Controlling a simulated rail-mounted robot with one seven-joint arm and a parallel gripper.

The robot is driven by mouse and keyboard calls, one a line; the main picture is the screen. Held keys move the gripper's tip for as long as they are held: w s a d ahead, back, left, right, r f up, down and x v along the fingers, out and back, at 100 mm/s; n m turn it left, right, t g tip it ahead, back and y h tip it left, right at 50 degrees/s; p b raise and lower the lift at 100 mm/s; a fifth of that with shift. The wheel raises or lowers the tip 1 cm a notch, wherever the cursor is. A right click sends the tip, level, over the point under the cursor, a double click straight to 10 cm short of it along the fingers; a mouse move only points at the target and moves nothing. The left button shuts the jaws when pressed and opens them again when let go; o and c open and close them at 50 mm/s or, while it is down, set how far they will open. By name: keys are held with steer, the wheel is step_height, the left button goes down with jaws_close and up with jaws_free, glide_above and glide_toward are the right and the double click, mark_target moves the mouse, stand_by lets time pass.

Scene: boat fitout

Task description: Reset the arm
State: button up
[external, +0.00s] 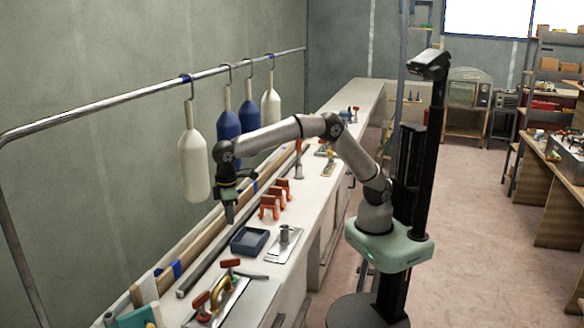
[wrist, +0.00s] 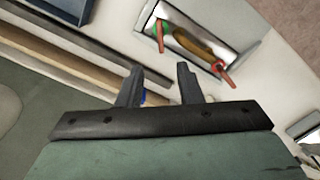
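My gripper (external: 229,213) points down above the back part of the long white workbench (external: 341,107), beside the hanging white and blue fenders. In the wrist view my gripper (wrist: 159,72) shows two dark fingers standing apart with a clear gap between them. Nothing is held in the gap. My arm reaches left from its green base across the bench, with the elbow raised. In the external view the fingertips are small and hard to make out.
White fenders (external: 193,165) and blue fenders (external: 229,137) hang from a metal rail (external: 130,93) close to my wrist. On the bench are orange clamps (external: 270,206), a dark blue tray (external: 249,240), a metal post on a plate (external: 284,243) and a red-handled tool plate (external: 219,300). Long strips lie along the wall.

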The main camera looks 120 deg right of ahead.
stand_by(0.3)
steer(key=s+f+n+p, duration=0.1)
steer(key=s+f, duration=0.1)
steer(key=s, duration=1.7)
steer(key=s+f+n+p, duration=0.1)
steer(key=s+f, duration=0.1)
steer(key=s, duration=1.7)
steer(key=shift+s+a, duration=0.3)
steer(key=shift+a, duration=0.05)
steer(key=shift+w+f, duration=0.1)
